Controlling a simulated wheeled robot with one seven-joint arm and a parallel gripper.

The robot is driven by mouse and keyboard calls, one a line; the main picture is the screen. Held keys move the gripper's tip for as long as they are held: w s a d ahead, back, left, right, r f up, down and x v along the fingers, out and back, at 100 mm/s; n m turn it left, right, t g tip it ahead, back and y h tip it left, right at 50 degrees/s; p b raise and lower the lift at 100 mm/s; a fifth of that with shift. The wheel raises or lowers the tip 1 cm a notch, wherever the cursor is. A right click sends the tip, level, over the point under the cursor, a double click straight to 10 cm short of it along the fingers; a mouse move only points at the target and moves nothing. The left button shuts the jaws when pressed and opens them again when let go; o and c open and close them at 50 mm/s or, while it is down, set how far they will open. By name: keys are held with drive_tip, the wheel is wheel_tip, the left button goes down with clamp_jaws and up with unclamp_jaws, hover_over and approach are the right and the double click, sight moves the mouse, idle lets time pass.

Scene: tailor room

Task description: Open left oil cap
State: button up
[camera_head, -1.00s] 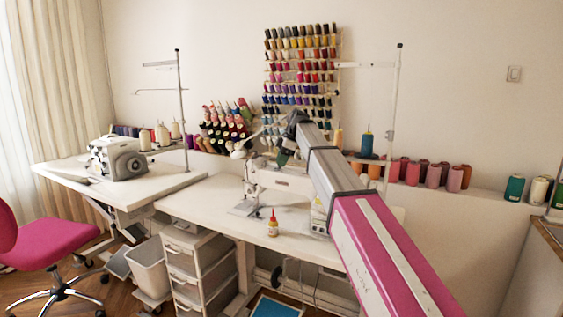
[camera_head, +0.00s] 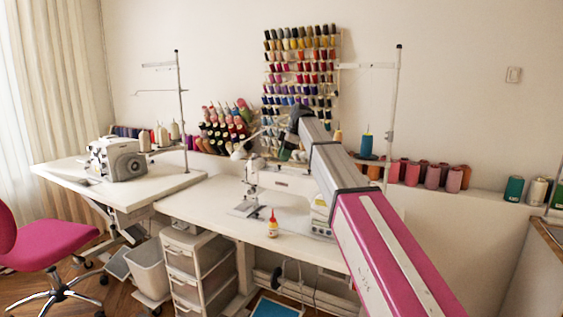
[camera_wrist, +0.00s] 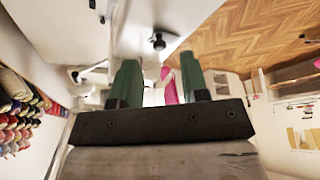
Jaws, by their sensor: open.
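A small oil bottle (camera_head: 272,228) with a yellowish body and a red pointed cap (camera_head: 272,214) stands upright on the white sewing table (camera_head: 205,208), left of my arm. My gripper (camera_wrist: 157,66) is open, with two green fingers apart and nothing clearly held. In the head view my gripper is small and partly hidden at the arm's far end, above and beyond the bottle. A pink shape (camera_wrist: 169,88) shows between the fingers in the wrist view; I cannot tell what it is.
A white sewing machine (camera_head: 285,180) stands behind the bottle, partly covered by my arm. Another machine (camera_head: 118,160) stands on the left table. Thread racks (camera_head: 300,65) hang on the wall behind.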

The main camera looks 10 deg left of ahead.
drive_tip(key=v, duration=0.7)
drive_tip(key=shift+d+r, duration=0.2)
drive_tip(key=shift+r, duration=0.2)
